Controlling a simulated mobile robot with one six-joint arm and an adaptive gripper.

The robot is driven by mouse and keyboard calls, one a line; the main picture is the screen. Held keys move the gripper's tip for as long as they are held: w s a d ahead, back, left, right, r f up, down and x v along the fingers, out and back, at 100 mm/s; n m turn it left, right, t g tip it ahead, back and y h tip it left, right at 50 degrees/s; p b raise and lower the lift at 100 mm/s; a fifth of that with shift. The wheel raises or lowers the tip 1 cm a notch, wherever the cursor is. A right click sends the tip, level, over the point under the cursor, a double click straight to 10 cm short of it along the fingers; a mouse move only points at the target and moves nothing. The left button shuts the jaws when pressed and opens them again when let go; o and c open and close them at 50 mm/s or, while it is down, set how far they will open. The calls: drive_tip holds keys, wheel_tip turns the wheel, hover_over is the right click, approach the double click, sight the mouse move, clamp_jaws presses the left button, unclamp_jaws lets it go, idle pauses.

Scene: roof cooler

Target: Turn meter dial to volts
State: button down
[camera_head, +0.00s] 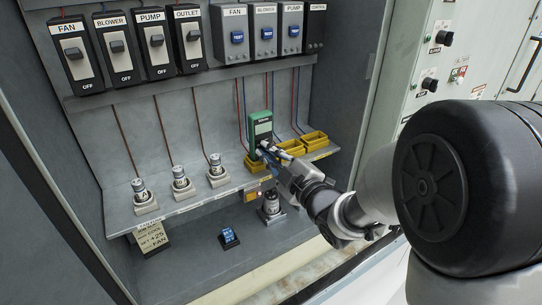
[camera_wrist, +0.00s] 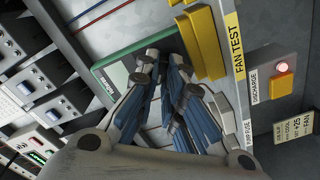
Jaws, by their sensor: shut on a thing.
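The green meter (camera_head: 261,128) stands upright on the shelf, in front of the back panel. My gripper (camera_head: 266,149) reaches in from the right to the meter's lower front. In the wrist view the meter (camera_wrist: 113,72) appears sideways behind my fingers. There my gripper (camera_wrist: 164,72) has its two fingers close together over the meter's face, shut on what appears to be the dial. The dial itself is hidden by the fingers, so its pointer and setting cannot be read.
Yellow bins (camera_head: 314,140) stand beside the meter. Several fuse-like cylinders (camera_head: 182,180) stand on the shelf to the left. A discharge box with an orange button (camera_wrist: 281,88) is close by. Switches (camera_head: 115,45) line the upper panel. A small blue item (camera_head: 229,236) lies below.

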drive_tip(key=m+b, duration=0.1)
drive_tip(key=m, duration=0.5)
drive_tip(key=shift+r, duration=0.1)
idle(0.5)
drive_tip(key=c, duration=1.5)
unclamp_jaws()
drive_tip(key=v, duration=0.7)
drive_tip(key=shift+s+d, duration=0.15)
drive_tip(key=shift+d, duration=0.05)
